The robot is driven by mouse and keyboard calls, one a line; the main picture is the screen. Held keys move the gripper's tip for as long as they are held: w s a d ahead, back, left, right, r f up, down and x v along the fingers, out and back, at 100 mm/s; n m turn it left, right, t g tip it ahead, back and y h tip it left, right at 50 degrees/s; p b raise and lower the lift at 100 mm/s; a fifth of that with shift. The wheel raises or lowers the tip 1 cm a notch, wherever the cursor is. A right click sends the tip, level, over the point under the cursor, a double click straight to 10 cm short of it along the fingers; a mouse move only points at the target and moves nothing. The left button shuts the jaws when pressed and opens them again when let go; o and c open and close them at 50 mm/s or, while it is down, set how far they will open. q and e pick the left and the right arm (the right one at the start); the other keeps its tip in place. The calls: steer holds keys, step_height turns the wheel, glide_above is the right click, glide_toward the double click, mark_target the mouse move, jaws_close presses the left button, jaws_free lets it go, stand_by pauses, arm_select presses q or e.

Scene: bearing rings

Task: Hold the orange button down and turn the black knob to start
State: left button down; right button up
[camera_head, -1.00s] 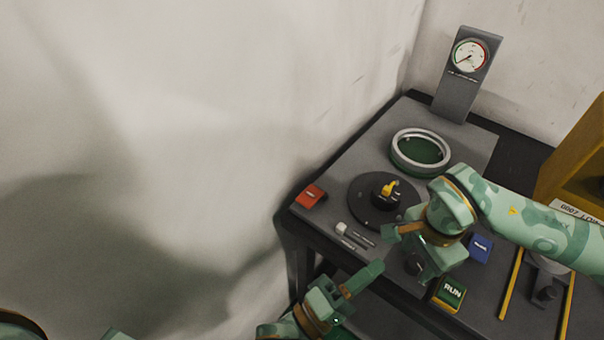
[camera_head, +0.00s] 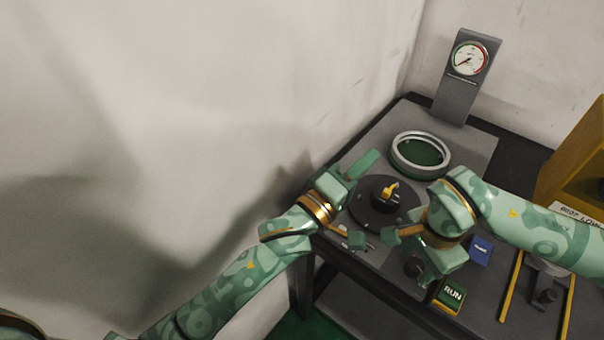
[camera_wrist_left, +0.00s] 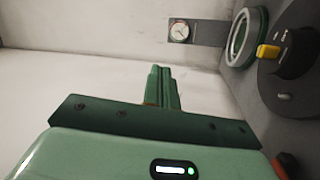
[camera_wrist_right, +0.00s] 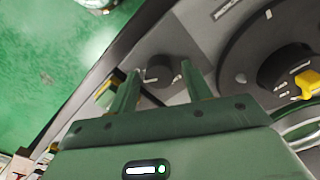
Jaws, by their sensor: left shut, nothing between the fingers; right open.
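The orange button shows as a red-orange block (camera_wrist_left: 288,166) at the lower right edge of the left wrist view; in the head view my left arm hides it. My left gripper (camera_head: 369,163) is shut and empty, above the panel's left edge near the dark disc. Its closed fingers (camera_wrist_left: 160,84) show over the pale wall. The black knob (camera_head: 414,267) is at the panel's front edge, partly behind my right gripper. In the right wrist view the knob (camera_wrist_right: 158,73) lies between the open fingers of my right gripper (camera_wrist_right: 158,82); I cannot tell whether they touch it.
A dark disc with a yellow-topped black selector (camera_head: 388,194) is mid-panel. A grey ring (camera_head: 421,136) and a gauge (camera_head: 469,58) are behind it. A blue button (camera_head: 480,250) and green RUN button (camera_head: 451,294) are at the right and front. A wall rises along the left.

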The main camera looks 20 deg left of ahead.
arm_select(q)
steer(key=w+a+f+m+g+y, duration=0.3)
steer(key=w+a+f+g+y, duration=0.1)
steer(key=g+y, duration=0.1)
steer(key=s+a+m+g+y, duration=0.1)
steer(key=s+a+m+g, duration=0.1)
steer(key=m, duration=0.1)
steer(key=s+a+f+m+g+y, duration=0.1)
steer(key=a+m+g, duration=0.1)
steer(key=m+g, duration=0.1)
steer(key=s+a+m+g+y, duration=0.1)
steer(key=s+a+m+g, duration=0.1)
steer(key=m, duration=0.2)
steer(key=shift+s+a+f+g, duration=0.25)
steer(key=shift+s+a+g, duration=0.05)
steer(key=shift+a+g, duration=0.1)
steer(key=shift+a+f, duration=0.15)
steer(key=shift+f, duration=0.2)
step_height(320, 180, down, 2)
steer(key=shift+s+f, duration=0.1)
steer(key=shift+f, duration=0.5)
steer(key=shift+f, duration=0.2)
